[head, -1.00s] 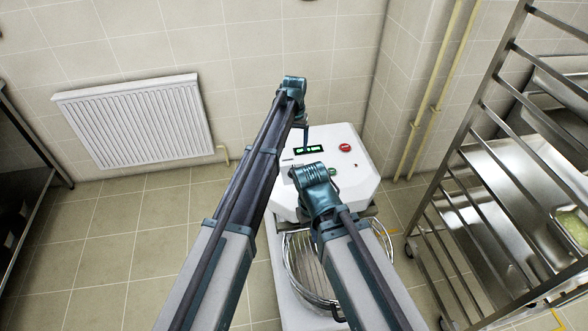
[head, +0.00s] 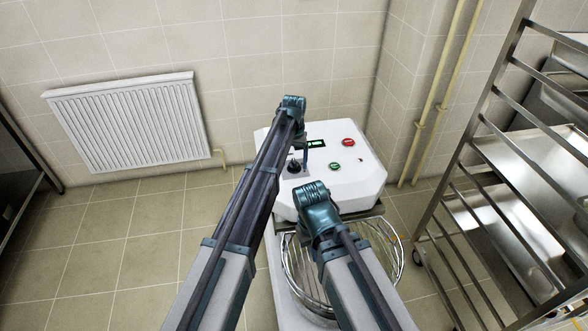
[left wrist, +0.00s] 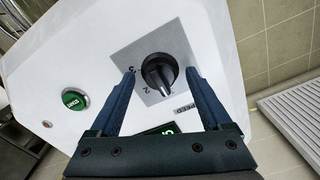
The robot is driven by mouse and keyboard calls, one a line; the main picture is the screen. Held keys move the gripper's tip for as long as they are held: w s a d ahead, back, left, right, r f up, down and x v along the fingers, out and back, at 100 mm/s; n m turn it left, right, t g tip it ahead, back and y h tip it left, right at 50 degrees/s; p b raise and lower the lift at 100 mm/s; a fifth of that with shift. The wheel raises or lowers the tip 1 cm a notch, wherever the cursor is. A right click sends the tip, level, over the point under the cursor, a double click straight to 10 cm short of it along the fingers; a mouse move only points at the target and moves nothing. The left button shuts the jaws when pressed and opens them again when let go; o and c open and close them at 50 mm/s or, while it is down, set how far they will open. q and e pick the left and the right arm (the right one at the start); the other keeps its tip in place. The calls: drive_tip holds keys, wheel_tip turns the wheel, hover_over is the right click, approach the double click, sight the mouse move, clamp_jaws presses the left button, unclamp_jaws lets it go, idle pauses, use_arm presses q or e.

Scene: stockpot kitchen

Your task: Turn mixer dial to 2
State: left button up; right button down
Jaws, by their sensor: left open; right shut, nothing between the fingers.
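The white mixer (head: 345,185) stands ahead against the tiled wall. Its black speed dial (head: 294,166) is on the sloped top panel. In the left wrist view the dial (left wrist: 158,74) sits on a grey plate, with a 2 printed beside it; I cannot tell which number its ridge points at. My left gripper (left wrist: 160,84) is open, its blue fingers on either side of the dial; I cannot tell whether they touch it. In the head view my left gripper (head: 305,156) is over the panel. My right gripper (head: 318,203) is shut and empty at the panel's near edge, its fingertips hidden.
A green START button (left wrist: 75,98) and a red button (head: 348,142) are on the panel, near a lit display (head: 315,143). A wire bowl guard (head: 385,250) lies below. A metal rack (head: 480,150) stands right, a radiator (head: 130,122) left. Floor at left is clear.

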use_arm(q)
drive_tip(key=shift+f, duration=0.15)
drive_tip(key=shift+c, duration=0.2)
clamp_jaws()
drive_tip(key=shift+m, duration=0.3)
drive_tip(key=m, duration=1.1)
idle(0.7)
